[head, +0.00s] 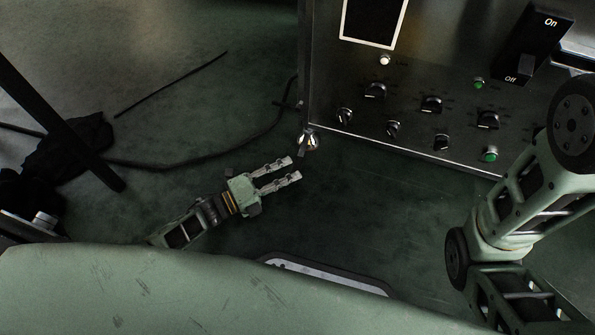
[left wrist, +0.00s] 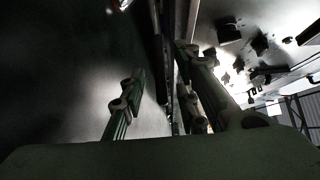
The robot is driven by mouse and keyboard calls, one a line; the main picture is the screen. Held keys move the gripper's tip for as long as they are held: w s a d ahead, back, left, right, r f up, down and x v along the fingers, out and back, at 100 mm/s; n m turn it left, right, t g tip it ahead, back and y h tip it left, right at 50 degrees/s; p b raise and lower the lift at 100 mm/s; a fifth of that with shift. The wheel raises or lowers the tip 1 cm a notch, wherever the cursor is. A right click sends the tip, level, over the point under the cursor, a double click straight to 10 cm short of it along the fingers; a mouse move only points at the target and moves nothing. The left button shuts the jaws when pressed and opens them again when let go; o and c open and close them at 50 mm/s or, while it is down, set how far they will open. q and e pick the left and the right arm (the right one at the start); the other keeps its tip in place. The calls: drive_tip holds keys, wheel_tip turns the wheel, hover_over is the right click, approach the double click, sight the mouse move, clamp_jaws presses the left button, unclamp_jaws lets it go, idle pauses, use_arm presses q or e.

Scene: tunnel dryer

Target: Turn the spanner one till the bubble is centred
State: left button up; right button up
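My left gripper (head: 293,169) is open and empty, its two fingers apart and pointing right. Its fingers also show in the left wrist view (left wrist: 161,60). A small shiny metal fitting (head: 308,141) sits at the lower left corner of the control cabinet, just above and beyond the fingertips, with a gap between. I cannot tell whether the spanner is part of this fitting. No bubble level can be made out. My right arm comes in at the right of the head view, but its gripper is out of view.
The control cabinet (head: 400,151) has several black knobs, green lamps and a large On/Off switch (head: 540,42). A dark cable (head: 200,161) runs across the green floor to the cabinet's left side. A dark slanted bar (head: 60,125) stands at left.

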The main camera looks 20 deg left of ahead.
sight(300, 157)
use_arm(q)
drive_tip(key=shift+b+x, duration=0.35)
drive_tip(key=shift+x, duration=1.05)
drive_tip(key=shift+c, duration=0.5)
clamp_jaws()
